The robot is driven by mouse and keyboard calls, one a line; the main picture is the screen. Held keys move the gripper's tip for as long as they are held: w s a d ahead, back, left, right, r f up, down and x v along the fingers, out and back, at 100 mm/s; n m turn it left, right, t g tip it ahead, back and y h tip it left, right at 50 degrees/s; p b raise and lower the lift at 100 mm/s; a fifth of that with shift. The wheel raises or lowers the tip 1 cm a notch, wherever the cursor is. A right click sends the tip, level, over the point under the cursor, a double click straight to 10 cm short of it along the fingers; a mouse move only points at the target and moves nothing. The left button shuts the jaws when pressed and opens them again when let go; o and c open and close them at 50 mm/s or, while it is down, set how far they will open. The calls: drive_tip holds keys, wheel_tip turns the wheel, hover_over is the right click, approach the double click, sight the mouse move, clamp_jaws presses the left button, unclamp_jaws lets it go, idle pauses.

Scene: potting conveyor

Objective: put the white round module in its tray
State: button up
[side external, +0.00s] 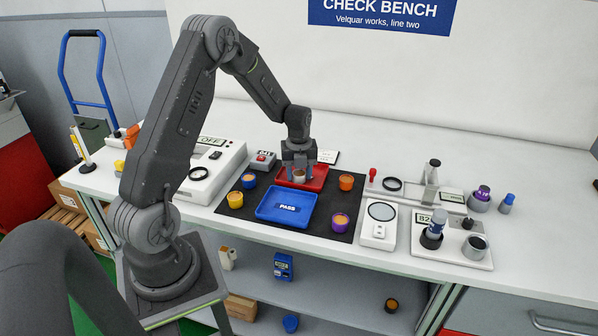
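The white round module (299,175) is a small pale cup with a brownish top, seen low between the fingers of my gripper (298,172). It is at the red tray (318,183), over or on its floor; I cannot tell whether it touches. The fingers flank the module, but at this size I cannot tell whether they press on it. The blue tray (270,212), with a PASS label, lies in front of the red tray and is empty.
A white scale-like device (379,231) stands to the right, a larger white machine (207,165) to the left.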

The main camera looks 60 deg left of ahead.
sight(299, 174)
drive_tip(key=o, duration=0.3)
wheel_tip(299, 174, up, 12)
drive_tip(key=s+d+r+n+t, duration=0.1)
drive_tip(key=s+d+r+n, duration=0.2)
drive_tip(key=d+r+n, duration=0.3)
drive_tip(key=s+d+r+n+t, duration=0.1)
drive_tip(key=s+d+r+n, duration=0.25)
drive_tip(key=d, duration=0.35)
drive_tip(key=shift+s+d+r+n+t, duration=0.35)
drive_tip(key=shift+s+d+n+t, duration=0.25)
drive_tip(key=shift+s+d+n, duration=1.45)
drive_tip(key=shift+s+d+r+n+t, duration=0.4)
drive_tip(key=shift+s+d+n+t, duration=0.2)
drive_tip(key=shift+s+d+n, duration=1.4)
drive_tip(key=shift+s+d+r+n+t, duration=0.35)
drive_tip(key=shift+s+d+n+t, duration=0.25)
drive_tip(key=shift+s+d+n, duration=1.4)
drive_tip(key=shift+s+a+n, duration=0.2)
drive_tip(key=shift+a+n, duration=0.15)
drive_tip(key=shift+n, duration=0.05)
